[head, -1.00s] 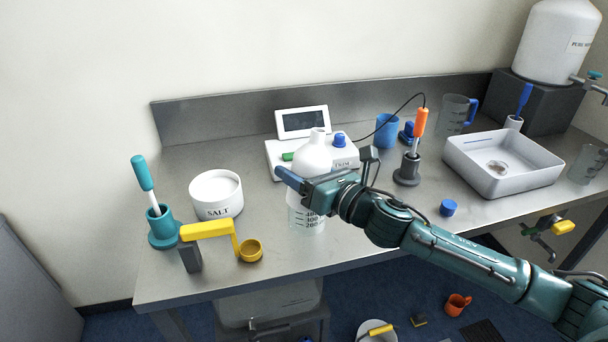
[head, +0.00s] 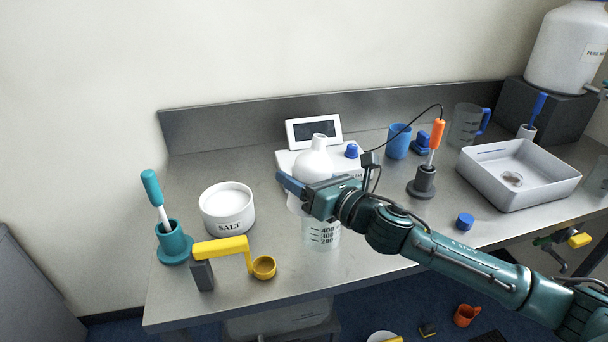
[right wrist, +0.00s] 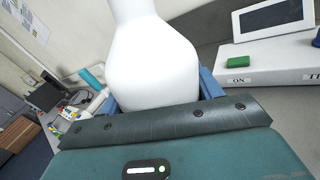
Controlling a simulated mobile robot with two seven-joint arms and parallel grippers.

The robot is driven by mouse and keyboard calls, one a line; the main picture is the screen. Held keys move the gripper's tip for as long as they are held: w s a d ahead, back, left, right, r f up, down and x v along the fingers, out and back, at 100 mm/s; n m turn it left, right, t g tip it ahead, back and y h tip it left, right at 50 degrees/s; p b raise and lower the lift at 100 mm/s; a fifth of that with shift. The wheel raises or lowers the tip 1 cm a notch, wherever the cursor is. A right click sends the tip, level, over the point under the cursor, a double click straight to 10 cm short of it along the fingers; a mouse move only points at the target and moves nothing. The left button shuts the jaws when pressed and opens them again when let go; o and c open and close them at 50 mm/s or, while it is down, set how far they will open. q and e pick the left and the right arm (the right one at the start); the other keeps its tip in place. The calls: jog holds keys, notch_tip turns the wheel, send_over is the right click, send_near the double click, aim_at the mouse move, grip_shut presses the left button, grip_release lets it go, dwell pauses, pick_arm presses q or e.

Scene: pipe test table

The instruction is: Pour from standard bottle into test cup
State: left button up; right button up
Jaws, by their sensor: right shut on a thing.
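The white standard bottle (head: 312,165) has an open narrow neck and is upright or leaning slightly, its top to the right. My right gripper (head: 292,185) is shut around its body. In the right wrist view the bottle (right wrist: 152,60) fills the space between the blue fingers. A clear graduated cup (head: 321,234), seemingly the test cup, stands on the bench just below and right of the bottle's base in the head view. My gripper and forearm hide its upper part and rim. I cannot tell how high the bottle is above the bench. My left gripper is out of view.
A white meter (head: 345,160) stands behind the bottle. A salt tub (head: 228,222), yellow scoop (head: 222,246) and teal holder (head: 174,245) stand left. A probe stand (head: 423,183), blue cap (head: 465,221), blue cup (head: 398,142) and white tray (head: 520,190) are right.

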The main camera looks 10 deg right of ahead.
dwell(0.3)
jog(key=shift+s+a+r+m, duration=0.2)
jog(key=shift+a+m, duration=0.15)
jog(key=shift+m, duration=0.25)
jog(key=shift+f, duration=0.1)
jog(key=shift+p, duration=0.3)
jog(key=shift+s+a+m, duration=0.1)
jog(key=shift+a+m, duration=0.1)
jog(key=shift+m, duration=0.1)
jog(key=shift+s+a+m, duration=0.1)
jog(key=shift+a+m, duration=0.05)
jog(key=shift+m, duration=0.15)
jog(key=shift+s+a+m+p, duration=0.2)
jog(key=shift+a+m+p, duration=0.15)
jog(key=shift+m, duration=0.25)
